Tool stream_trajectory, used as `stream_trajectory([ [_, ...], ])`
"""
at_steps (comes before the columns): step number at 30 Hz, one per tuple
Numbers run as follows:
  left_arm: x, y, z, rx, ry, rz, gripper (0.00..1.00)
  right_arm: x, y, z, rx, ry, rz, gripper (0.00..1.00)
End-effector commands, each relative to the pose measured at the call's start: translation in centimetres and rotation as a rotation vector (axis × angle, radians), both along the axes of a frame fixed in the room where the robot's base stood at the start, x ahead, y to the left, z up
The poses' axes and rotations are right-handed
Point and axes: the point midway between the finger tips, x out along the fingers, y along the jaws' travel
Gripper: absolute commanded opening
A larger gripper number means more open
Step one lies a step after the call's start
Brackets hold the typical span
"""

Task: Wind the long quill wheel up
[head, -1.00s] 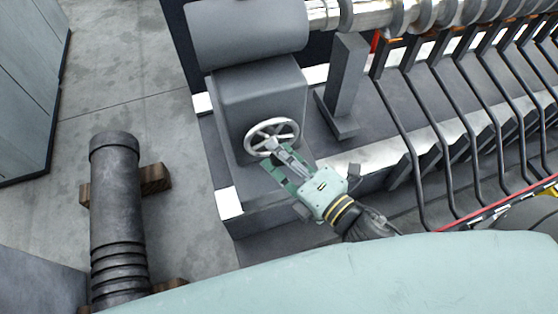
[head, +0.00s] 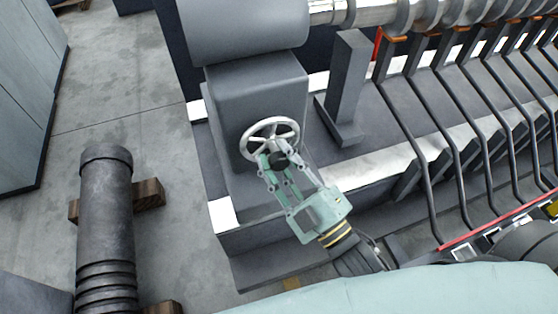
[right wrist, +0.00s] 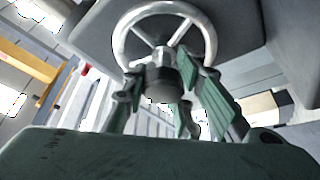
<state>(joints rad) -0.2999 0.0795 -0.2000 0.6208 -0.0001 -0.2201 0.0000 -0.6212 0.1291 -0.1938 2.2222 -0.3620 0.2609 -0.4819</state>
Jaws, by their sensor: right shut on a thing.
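The long quill wheel (head: 251,128) is a pale metal handwheel with spokes, on the front of a grey block below a big grey cylinder. Its rim fills the top middle of the right wrist view (right wrist: 120,42). A dark round knob (right wrist: 163,84) sticks out from the wheel towards me. My right gripper (head: 278,163) reaches up from the lower right, its green fingers either side of this knob and shut on it. The fingers partly hide the lower rim in the head view. My left gripper is not in view.
A dark ribbed barrel (head: 105,215) lies on wooden blocks (head: 149,194) at the left. Right of the wheel stand a grey post (head: 348,85) and a row of bent dark bars (head: 408,130). Grey floor is open between barrel and machine.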

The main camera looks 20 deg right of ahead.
Motion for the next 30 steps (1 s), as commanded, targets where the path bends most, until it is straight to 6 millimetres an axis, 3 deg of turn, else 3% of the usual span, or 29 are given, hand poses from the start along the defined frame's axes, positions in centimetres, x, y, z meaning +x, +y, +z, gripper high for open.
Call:
stream_trajectory([
  [1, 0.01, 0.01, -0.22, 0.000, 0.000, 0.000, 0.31, 0.10, -0.23, 0.68, 0.048, -0.018, -0.005, 0.00],
  [12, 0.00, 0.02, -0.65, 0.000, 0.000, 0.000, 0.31, 0.07, -0.33, 0.67, 0.283, -0.010, -0.003, 0.00],
  [30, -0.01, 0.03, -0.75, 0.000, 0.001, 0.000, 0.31, 0.04, -0.35, 0.62, 0.364, -0.007, -0.002, 0.00],
])
